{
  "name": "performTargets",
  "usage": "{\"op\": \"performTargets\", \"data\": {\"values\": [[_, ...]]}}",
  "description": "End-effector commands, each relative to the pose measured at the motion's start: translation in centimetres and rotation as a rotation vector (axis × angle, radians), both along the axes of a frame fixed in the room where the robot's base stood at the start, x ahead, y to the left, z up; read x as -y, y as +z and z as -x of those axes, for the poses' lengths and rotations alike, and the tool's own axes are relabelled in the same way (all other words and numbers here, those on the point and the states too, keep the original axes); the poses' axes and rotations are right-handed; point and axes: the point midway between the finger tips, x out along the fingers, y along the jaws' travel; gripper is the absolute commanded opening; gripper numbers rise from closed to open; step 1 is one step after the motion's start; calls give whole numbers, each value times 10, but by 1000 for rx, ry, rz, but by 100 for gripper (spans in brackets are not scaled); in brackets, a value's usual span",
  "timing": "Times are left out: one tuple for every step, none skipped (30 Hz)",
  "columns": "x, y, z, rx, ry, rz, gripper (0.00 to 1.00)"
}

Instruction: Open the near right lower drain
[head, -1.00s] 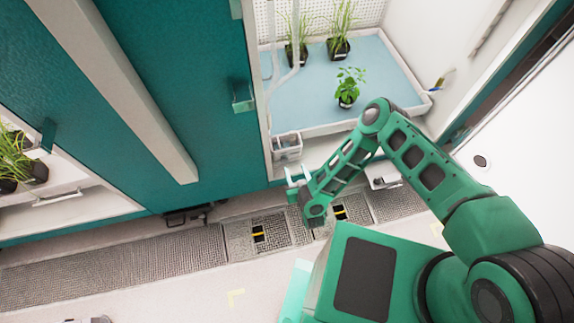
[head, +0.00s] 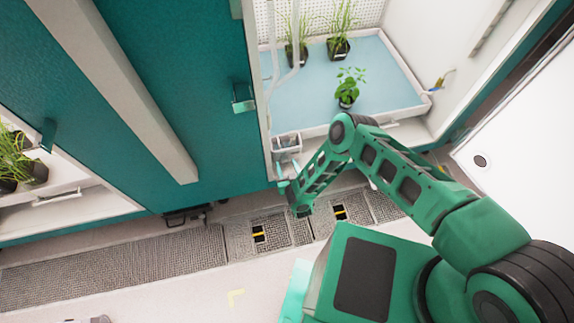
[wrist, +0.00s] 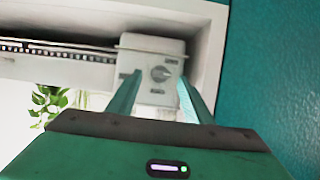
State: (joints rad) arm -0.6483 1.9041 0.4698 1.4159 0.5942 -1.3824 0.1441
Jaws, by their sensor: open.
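My gripper (head: 288,170) is open and empty, just below a small pale box (head: 286,143) at the front left corner of the upper chamber's tray in the head view. The knob appears between the fingertips, and I see no clear contact. The small lettering around the knob is unreadable. I cannot tell from its markings which drain the knob belongs to.
A blue tray (head: 384,84) with potted plants lies behind the box. A teal panel (head: 165,90) stands to the left. Floor gratings (head: 125,258) with dark openings run along the chamber base.

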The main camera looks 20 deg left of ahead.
Motion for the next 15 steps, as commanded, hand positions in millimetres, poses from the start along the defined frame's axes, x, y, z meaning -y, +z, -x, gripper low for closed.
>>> {"op": "performTargets", "data": {"values": [[-2,-1,-3,1,0,0,46],[-2,-1,-4,0,0,1,46],[-3,-2,-5,0,1,0,46],[-3,-2,-5,0,1,0,46],[-4,-2,-6,0,1,0,46],[-4,-2,-6,0,1,0,46],[-4,-2,-6,0,1,0,46],[-4,-2,-6,0,1,0,46],[-4,-2,-6,0,1,0,46],[-4,-2,-6,0,0,0,46],[-4,-2,-6,0,0,0,46],[-4,-3,-6,0,0,0,44],[-4,-2,-6,0,0,0,37],[-4,-3,-6,-1,0,1,30],[-3,-3,-6,-1,0,1,20]]}}
